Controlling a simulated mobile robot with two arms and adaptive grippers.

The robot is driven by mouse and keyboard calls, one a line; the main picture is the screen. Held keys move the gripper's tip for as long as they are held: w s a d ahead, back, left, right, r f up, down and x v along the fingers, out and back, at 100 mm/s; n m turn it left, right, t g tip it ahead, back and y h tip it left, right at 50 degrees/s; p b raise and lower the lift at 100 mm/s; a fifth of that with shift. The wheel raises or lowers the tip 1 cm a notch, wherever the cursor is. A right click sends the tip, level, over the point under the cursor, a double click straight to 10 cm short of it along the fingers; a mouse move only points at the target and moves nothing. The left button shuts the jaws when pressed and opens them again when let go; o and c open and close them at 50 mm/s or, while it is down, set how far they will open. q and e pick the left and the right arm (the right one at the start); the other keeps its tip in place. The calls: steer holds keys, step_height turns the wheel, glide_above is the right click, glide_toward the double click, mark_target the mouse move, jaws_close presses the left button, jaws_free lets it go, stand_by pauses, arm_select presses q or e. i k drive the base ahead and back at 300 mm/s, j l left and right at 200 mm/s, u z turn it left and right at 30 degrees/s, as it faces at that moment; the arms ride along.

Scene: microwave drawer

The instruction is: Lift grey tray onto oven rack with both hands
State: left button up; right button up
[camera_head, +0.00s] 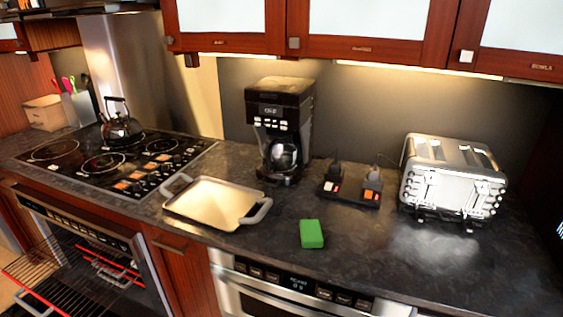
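The grey tray (212,201) lies flat on the dark countertop, between the stove and the coffee maker. It has a handle at its upper left end and another at its lower right end. The oven stands open at the lower left, below the stove, and its rack (60,284) is pulled out with red bars on it. Part of the rack is cut off by the picture's edge. Neither of my grippers shows in the head view.
A green block (311,234) lies right of the tray. A black coffee maker (280,130) stands behind it. A toaster (455,180) and a small black holder (348,192) are farther right. A kettle (121,128) sits on the stove (110,165). A microwave drawer (290,290) is below the counter.

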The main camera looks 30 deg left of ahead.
mark_target(62, 276)
steer(key=u, duration=1.55)
steer(key=i+j+z, duration=0.2)
steer(key=j, duration=0.3)
steer(key=k, duration=0.1)
